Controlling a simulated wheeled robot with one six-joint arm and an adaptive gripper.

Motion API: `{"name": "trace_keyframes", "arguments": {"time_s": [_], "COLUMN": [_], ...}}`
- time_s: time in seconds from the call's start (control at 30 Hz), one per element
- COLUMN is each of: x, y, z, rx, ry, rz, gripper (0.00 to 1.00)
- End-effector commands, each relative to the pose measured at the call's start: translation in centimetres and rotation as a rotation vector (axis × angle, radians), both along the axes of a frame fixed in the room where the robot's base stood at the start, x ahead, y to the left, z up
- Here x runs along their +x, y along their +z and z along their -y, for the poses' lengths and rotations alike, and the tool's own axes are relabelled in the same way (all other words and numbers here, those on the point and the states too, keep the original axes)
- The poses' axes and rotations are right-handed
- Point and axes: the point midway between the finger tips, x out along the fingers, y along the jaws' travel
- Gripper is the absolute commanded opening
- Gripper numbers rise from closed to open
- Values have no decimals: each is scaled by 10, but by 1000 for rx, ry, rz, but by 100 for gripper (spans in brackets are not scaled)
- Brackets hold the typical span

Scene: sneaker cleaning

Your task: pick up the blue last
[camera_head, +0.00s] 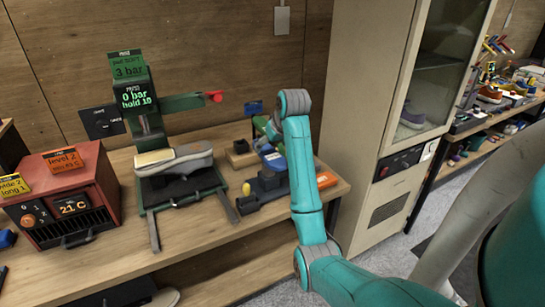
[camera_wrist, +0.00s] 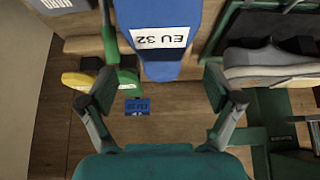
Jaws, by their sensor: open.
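The blue last (camera_wrist: 160,62), with a white "EU 32" label upside down, shows at the top middle of the wrist view. My gripper (camera_wrist: 160,88) is open, with one finger on each side of the blue last's near end. I cannot tell whether the fingers touch it or how far above it they are. In the head view a blue shape (camera_head: 273,161), which looks like the last, lies on the bench beside my forearm. My arm hides most of my gripper there.
A green last (camera_wrist: 126,80) and a yellow one (camera_wrist: 78,79) are close by the left finger. A grey shoe (camera_wrist: 270,63) is to the right. In the head view, the press (camera_head: 147,120) holds a shoe, and a red heater box (camera_head: 62,190) stands at left.

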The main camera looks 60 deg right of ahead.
Motion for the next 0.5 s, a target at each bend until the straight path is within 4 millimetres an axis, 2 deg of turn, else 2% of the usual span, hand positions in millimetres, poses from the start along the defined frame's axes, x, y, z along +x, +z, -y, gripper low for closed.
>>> {"name": "trace_keyframes", "arguments": {"time_s": [0.1,0.37,0.5], "x": [7,14,19], "y": [-14,-31,-51], "z": [4,8,11], "rx": [1,1,2], "ry": [1,1,2], "rz": [0,-1,-1], "gripper": [91,91,91]}}
